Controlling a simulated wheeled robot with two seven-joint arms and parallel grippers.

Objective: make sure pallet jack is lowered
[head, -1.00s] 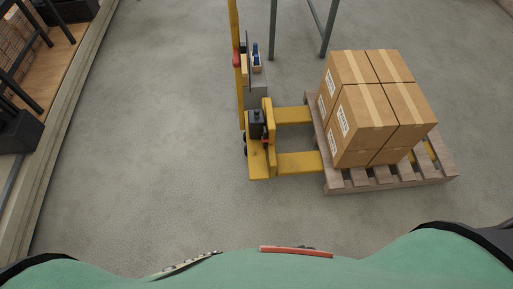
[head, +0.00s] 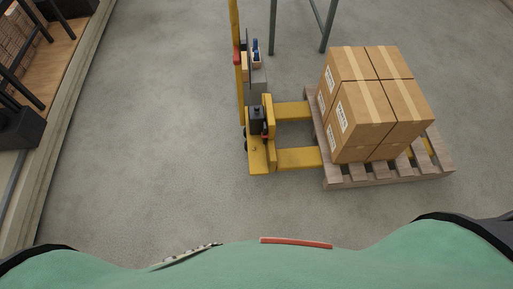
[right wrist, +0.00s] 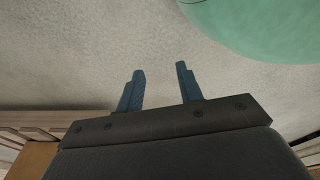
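A yellow pallet jack (head: 259,150) stands ahead in the head view, its tall handle upright at the left. Its two forks run right into a wooden pallet (head: 345,181) stacked with cardboard boxes (head: 364,108). From this angle I cannot tell whether the forks are raised or lowered. My right gripper (right wrist: 160,78) shows in the right wrist view with its two blue fingers apart and nothing between them. My left gripper is not in view.
Grey metal legs (head: 328,25) stand behind the jack. A ledge (head: 52,140) runs along the left, with a wooden surface and black items beyond it. Open concrete floor (head: 165,130) lies left of and in front of the jack.

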